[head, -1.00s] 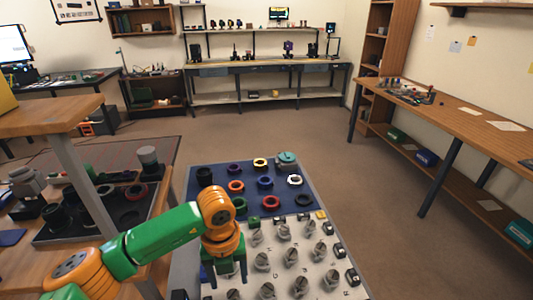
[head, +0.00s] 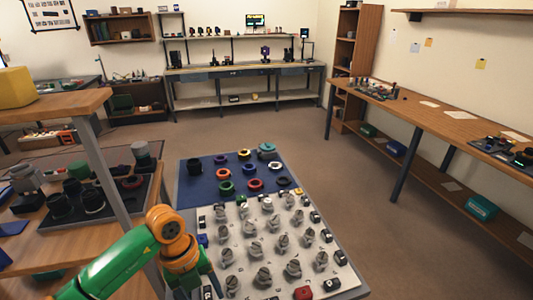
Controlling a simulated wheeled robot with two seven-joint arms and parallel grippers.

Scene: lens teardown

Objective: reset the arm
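My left arm, green and orange, reaches in from the lower left of the head view. Its gripper (head: 195,284) hangs at the bottom edge, beside the left edge of the white board (head: 213,262). The two dark fingers look apart, with nothing visible between them; their tips are partly cut off. My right gripper is out of view.
The white board holds rows of grey knob-like parts (head: 283,241). Behind it a blue mat (head: 208,177) carries several coloured rings (head: 255,184). A wooden table (head: 63,240) with a dark tray stands left. A long bench (head: 432,118) is right, with open floor between.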

